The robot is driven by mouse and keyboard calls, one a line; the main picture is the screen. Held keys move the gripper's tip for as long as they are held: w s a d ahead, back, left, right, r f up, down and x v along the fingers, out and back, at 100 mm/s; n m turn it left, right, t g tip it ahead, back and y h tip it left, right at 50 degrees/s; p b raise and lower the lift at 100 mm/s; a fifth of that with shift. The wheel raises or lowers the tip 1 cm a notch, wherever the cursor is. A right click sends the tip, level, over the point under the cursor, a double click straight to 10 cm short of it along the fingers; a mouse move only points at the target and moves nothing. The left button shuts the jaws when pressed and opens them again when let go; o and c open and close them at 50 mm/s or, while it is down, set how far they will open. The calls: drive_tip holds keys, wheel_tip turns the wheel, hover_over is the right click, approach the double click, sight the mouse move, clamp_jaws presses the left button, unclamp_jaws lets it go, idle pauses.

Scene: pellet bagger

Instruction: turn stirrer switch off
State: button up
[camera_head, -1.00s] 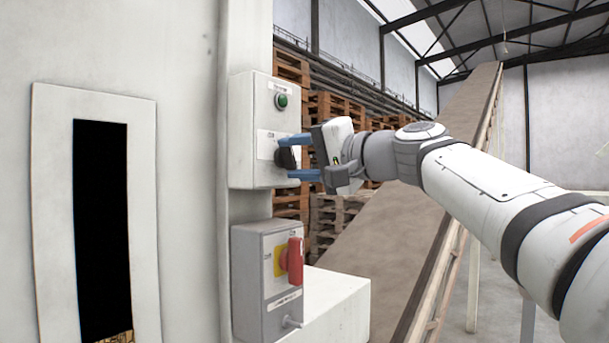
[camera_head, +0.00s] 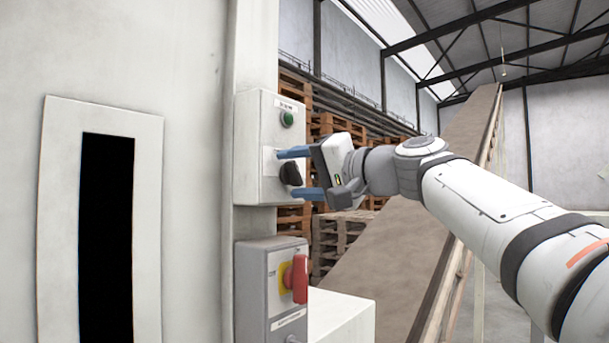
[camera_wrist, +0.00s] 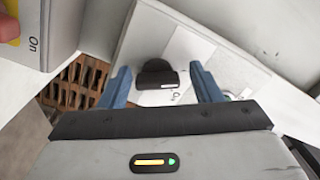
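The stirrer switch is most likely the black rotary knob (camera_head: 290,174) on the front of the upper grey control box (camera_head: 258,150). It also shows in the wrist view (camera_wrist: 157,74), with a white label behind it. My gripper (camera_head: 289,172) is open, one blue finger above the knob and one below it. In the wrist view, my gripper (camera_wrist: 160,78) has a finger on each side of the knob, with visible gaps. The knob's label is too small to read.
A green button (camera_head: 287,118) sits above the knob. A lower box (camera_head: 256,290) carries a red handle (camera_head: 300,279) on a yellow plate. A white ledge (camera_head: 342,318) juts out beside it. Pallets (camera_head: 335,240) and a conveyor (camera_head: 400,260) stand behind.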

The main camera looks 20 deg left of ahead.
drive_tip(key=shift+o, duration=0.6)
drive_tip(key=shift+d, duration=0.15)
drive_tip(key=shift+f, duration=0.1)
drive_tip(key=shift+s+d, duration=0.1)
drive_tip(key=shift+d, duration=0.25)
drive_tip(key=b+v, duration=0.1)
drive_tip(key=v, duration=0.6)
